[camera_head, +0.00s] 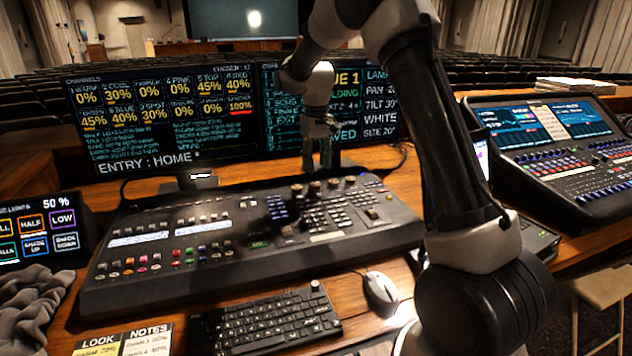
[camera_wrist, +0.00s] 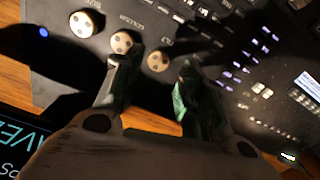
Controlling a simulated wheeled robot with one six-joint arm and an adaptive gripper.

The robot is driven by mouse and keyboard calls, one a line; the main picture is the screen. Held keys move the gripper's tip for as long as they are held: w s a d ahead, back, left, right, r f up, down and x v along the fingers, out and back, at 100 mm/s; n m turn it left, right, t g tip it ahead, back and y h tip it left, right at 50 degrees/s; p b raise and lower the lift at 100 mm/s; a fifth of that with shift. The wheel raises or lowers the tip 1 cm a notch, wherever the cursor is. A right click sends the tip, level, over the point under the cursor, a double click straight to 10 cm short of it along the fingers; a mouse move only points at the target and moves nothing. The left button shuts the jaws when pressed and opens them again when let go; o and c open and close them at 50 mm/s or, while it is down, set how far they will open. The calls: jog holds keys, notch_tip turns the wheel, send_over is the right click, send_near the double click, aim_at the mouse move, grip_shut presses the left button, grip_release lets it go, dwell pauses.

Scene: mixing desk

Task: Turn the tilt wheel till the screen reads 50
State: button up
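The right monitor (camera_head: 381,105) reads TILT 30°. A row of round wheels runs along the console's back edge. In the wrist view, the wheel labels that I can partly read look like SIZE and COLOUR, by the two left wheels.
The console (camera_head: 235,270) has many keys and faders in front of the wheels. The monitors stand close behind my gripper. A keyboard (camera_head: 275,320) and a mouse (camera_head: 381,292) lie in front. A small touch screen (camera_head: 40,230) is at left, another mixing desk (camera_head: 560,140) at right.

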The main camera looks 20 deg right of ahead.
aim_at(316, 184)
jog(key=shift+w+r, duration=0.25)
jog(key=shift+w, duration=0.05)
notch_tip(316, 184, down, 8)
jog(key=shift+r, duration=0.25)
jog(key=shift+c, duration=0.2)
jog(key=c, duration=0.7)
